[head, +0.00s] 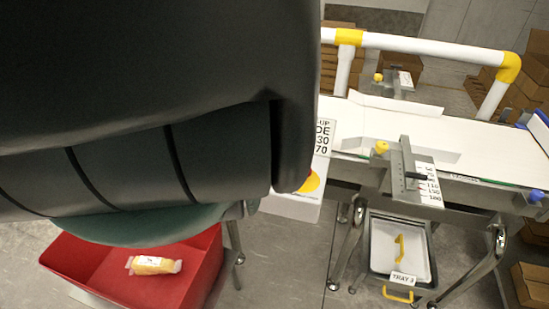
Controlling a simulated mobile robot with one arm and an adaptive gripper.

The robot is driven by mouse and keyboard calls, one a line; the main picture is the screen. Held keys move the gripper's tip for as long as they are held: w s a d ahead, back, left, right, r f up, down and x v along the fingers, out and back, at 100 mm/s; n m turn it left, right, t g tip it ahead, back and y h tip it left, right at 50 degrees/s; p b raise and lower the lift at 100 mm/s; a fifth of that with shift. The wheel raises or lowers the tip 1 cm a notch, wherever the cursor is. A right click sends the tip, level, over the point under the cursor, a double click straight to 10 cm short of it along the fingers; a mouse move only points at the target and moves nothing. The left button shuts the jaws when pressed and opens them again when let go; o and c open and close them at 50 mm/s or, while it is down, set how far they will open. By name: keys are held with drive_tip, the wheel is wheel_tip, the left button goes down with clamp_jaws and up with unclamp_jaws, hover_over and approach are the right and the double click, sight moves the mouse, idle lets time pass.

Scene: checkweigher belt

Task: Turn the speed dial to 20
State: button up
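I cannot make out the speed dial in the head view. A large dark body, which looks like my own arm close to the camera, covers the upper left and may hide it. My gripper does not show. A yellow disc with a bit of red (310,182) peeks out at the edge of the dark body, on a pale box (291,207) that is mostly covered. A white sign (323,138) beside it is partly cut off; "30" and "70" can be read.
A white belt (470,150) runs to the right, with a metal guide bracket (402,165), yellow knob (381,147) and numbered scale (429,188). A white-and-yellow rail (430,45) stands behind. Below are a tray marked TRAY 3 (385,262) and a red bin (205,262) holding a wrapped item (154,265).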

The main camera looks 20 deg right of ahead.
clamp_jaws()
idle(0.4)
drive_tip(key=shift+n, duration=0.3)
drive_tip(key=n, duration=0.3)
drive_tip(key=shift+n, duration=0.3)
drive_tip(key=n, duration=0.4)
drive_tip(key=shift+p, duration=0.4)
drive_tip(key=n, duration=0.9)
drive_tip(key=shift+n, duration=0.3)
